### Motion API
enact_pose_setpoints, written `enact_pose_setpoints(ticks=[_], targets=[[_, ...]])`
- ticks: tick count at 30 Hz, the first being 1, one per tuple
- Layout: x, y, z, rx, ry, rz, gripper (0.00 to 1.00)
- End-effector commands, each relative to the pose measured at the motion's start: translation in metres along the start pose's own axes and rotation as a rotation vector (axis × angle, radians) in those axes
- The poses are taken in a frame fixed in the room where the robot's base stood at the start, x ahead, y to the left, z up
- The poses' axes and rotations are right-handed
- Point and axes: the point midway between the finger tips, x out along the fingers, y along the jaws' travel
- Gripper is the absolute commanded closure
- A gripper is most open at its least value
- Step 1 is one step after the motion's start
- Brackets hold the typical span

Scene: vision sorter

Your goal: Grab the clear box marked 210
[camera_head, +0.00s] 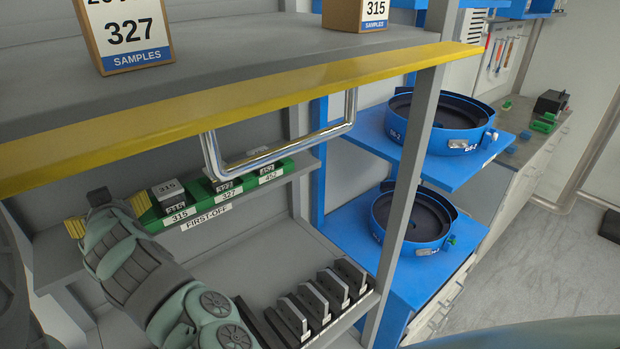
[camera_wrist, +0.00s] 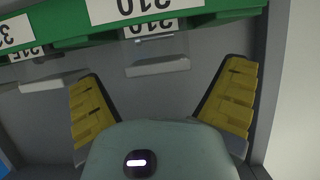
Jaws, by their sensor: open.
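The clear box marked 210 (camera_wrist: 156,52) shows near the top middle of the wrist view, its label upside down. It sits against a green rack (camera_wrist: 222,15) whose own 210 label is right by it. My gripper (camera_wrist: 160,78) is open, with a yellow ribbed finger on each side. The box lies ahead of the fingers, roughly between their lines, and nothing is gripped. In the head view my gripper (camera_head: 108,210) is at the left end of the green rack (camera_head: 243,187). My arm hides the 210 box there.
A box marked 315 (camera_wrist: 50,80) stands beside the 210 box. Boxes marked 327 (camera_head: 223,187) and 452 (camera_head: 265,168) sit farther along the rack. A shelf with a yellow edge (camera_head: 290,98) and a metal handle (camera_head: 280,150) hang above. Dark plates (camera_head: 313,300) stand below.

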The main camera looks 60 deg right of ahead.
Motion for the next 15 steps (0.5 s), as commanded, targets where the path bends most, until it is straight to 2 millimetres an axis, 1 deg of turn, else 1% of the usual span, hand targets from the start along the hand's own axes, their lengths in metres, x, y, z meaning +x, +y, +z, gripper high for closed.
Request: enact_pose_setpoints(ticks=[9, 15], targets=[[0.022, -0.001, 0.0, -0.001, -0.003, -0.002, 0.05], [0.028, -0.001, 0.001, -0.003, -0.002, -0.002, 0.05]])
